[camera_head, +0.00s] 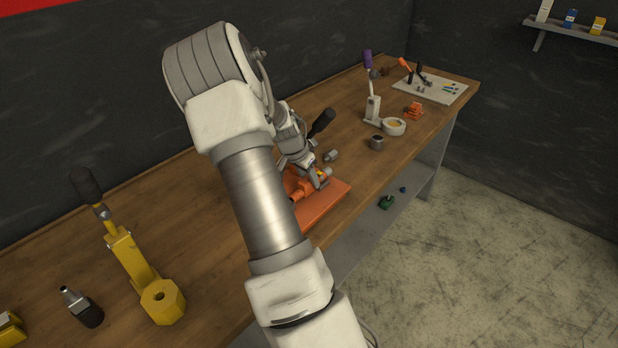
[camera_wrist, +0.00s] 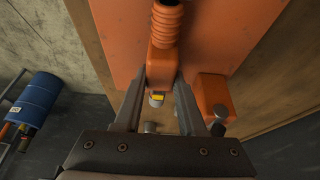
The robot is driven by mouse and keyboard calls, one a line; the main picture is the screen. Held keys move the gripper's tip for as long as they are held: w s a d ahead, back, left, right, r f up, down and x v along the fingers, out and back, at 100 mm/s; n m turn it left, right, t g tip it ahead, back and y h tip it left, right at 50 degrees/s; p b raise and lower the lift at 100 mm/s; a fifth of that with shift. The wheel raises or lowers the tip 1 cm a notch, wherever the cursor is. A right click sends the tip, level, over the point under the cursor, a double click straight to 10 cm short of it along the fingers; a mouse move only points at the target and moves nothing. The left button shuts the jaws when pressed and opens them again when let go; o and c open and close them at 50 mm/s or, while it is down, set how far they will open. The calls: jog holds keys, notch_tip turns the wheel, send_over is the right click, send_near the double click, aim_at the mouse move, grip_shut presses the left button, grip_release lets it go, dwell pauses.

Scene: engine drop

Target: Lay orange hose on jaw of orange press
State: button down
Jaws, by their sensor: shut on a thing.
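My gripper (camera_wrist: 157,108) is shut on the smooth end of the orange hose (camera_wrist: 166,25), whose ribbed part runs up out of the wrist view. The hose is over the flat orange base of the orange press (camera_wrist: 110,35); I cannot tell whether it touches the press. An orange block (camera_wrist: 211,95) with a grey round end stands right of the fingers and looks like part of the press. In the head view the orange press (camera_head: 325,203) is on the bench, partly hidden by my arm, with a black handle (camera_head: 322,122) behind. The jaw cannot be told apart clearly.
A yellow press (camera_head: 135,265) stands on the wooden bench (camera_head: 215,285) at left, with a black-and-grey fitting (camera_head: 82,307) beside it. A purple-handled press (camera_head: 372,108), white ring (camera_head: 393,127) and grey cup (camera_head: 376,143) stand farther right. The bench edge is close to the orange base.

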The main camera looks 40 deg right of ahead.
jog(key=shift+f, duration=0.3)
jog(key=shift+c, duration=2.1)
grip_release()
jog(key=shift+r, duration=0.1)
jog(key=v, duration=1.7)
jog(key=shift+r, duration=0.15)
jog(key=s+a+r+n+t+y, duration=0.1)
jog(key=s+a+n, duration=0.4)
jog(key=a, duration=0.5)
jog(key=s+a+r+n+t+y, duration=0.2)
jog(key=s+a+r+n, duration=0.2)
jog(key=a, duration=0.6)
jog(key=s+a+r+n+t+y, duration=0.1)
jog(key=s+a+r+n+t, duration=0.1)
jog(key=s+a+n, duration=0.6)
jog(key=shift+s+a+r+y, duration=0.3)
jog(key=shift+s+a+r, duration=0.45)
jog(key=shift+a, duration=0.25)
